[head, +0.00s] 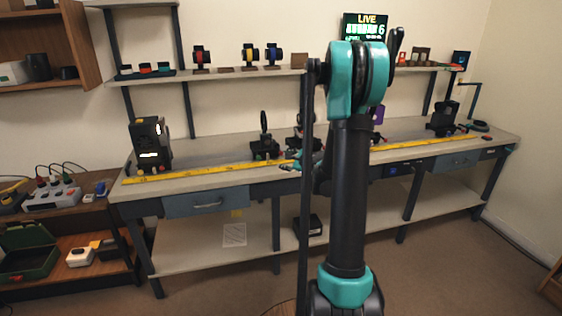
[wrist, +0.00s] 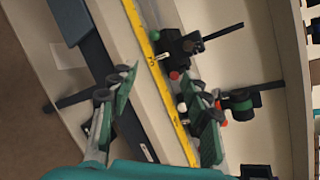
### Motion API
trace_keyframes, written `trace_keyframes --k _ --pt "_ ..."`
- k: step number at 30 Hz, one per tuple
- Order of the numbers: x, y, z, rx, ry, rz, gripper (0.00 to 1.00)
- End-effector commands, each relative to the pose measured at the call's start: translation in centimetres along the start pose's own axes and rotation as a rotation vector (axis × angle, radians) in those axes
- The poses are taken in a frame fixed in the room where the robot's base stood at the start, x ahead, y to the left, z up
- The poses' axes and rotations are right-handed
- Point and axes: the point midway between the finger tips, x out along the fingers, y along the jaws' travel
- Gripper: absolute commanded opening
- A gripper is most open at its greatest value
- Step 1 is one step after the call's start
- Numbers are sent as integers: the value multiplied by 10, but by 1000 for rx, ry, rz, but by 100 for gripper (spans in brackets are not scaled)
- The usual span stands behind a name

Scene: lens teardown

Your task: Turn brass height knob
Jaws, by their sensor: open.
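I cannot make out a brass height knob for certain in either view; the parts are small. In the wrist view, a black bench stand (wrist: 180,47) with a red knob and a long dark rod lies beyond my gripper (wrist: 158,88). A second black device with a green-ringed cylinder (wrist: 240,102) is partly hidden behind the right finger. My gripper is open, its green-padded fingers wide apart over the bench's front edge, with nothing between them. In the head view, a black stand (head: 264,148) is on the bench left of my arm, which mostly hides my gripper.
A yellow ruler (head: 200,170) runs along the front of the long bench (head: 190,148). A black lamp-like box (head: 150,142) stands at its left. A shelf (head: 225,73) with colored lens holders hangs above. A side table with a green case (head: 28,250) stands at left.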

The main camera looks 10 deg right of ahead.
Motion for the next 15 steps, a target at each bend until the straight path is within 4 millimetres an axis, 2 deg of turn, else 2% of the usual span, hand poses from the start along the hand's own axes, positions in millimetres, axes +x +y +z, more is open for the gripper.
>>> trace_keyframes --k 6,15 --pt "-12 17 14 -117 12 53 48" --pt "-14 22 17 -150 15 67 48"
